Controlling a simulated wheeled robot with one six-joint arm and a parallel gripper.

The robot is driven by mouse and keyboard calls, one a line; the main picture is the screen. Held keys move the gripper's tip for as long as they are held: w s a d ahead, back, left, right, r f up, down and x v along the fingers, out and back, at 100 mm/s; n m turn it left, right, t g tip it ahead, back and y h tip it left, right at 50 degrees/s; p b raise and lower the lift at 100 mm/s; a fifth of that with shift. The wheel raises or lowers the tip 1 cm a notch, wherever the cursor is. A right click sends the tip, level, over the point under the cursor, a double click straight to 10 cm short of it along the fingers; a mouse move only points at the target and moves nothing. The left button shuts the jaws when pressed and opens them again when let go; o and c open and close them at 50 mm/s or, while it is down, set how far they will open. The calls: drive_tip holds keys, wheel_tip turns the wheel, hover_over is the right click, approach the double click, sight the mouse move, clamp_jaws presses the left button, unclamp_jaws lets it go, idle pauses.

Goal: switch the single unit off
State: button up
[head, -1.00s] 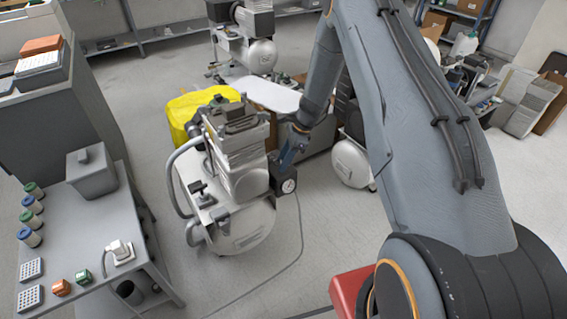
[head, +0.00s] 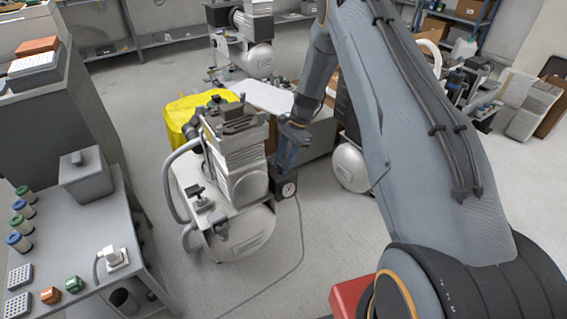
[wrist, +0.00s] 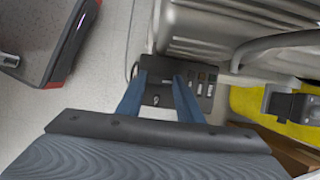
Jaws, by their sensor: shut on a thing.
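The single compressor unit (head: 247,232), with a silver tank and a ribbed motor on top, stands on the floor in the middle of the head view. A black switch box (head: 283,187) with a round white-faced gauge sits on its right side. My gripper (head: 285,165) points down onto the top of this box. In the wrist view the two blue fingers (wrist: 158,84) straddle a small dark part, the switch (wrist: 165,82), on top of the box (wrist: 160,97). The fingers are closed on it. The switch's exact position is too small to tell.
A grey bench (head: 70,240) with jars and a socket block is at left. Other compressors (head: 257,58) stand farther back.

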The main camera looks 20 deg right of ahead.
drive_tip(key=shift+a, duration=0.1)
drive_tip(key=o, duration=1.1)
drive_tip(key=v, duration=0.8)
